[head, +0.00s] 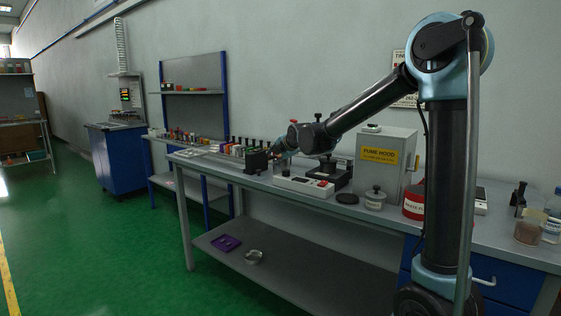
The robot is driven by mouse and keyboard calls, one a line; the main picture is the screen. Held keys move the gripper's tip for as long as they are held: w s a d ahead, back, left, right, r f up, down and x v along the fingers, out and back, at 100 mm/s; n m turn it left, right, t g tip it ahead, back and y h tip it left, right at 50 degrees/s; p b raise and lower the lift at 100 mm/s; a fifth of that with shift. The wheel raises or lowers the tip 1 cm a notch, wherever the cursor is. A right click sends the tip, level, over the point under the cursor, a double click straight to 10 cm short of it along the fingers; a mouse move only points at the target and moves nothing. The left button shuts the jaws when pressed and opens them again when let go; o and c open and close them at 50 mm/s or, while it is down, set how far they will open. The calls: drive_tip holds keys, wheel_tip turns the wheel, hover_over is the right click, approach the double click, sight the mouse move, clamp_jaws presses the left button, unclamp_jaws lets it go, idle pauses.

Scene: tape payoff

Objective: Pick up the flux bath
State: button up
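No readable label picks out the flux bath. A small lidded metal pot (375,202) with a dark knob stands on the bench top near its front edge and may be it, but I cannot be sure. My arm reaches left over the bench. My gripper (273,158) is small and dark at its end, near a black block (256,161), well left of the pot. I cannot tell whether it touches the block, or whether its fingers are open or shut.
The bench (225,171) carries a white device with a red button (304,186), a grey fume hood (386,165), a black disc (347,198), a red container (414,205) and jars at right. The lower shelf holds a purple tray (226,243) and a metal ring-shaped dish (253,257). Green floor is clear at left.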

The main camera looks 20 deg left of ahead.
drive_tip(key=shift+x, duration=1.35)
drive_tip(key=shift+c, duration=0.5)
drive_tip(key=shift+s, duration=0.1)
clamp_jaws()
drive_tip(key=shift+r, duration=0.15)
wheel_tip(320, 180, up, 10)
idle(0.5)
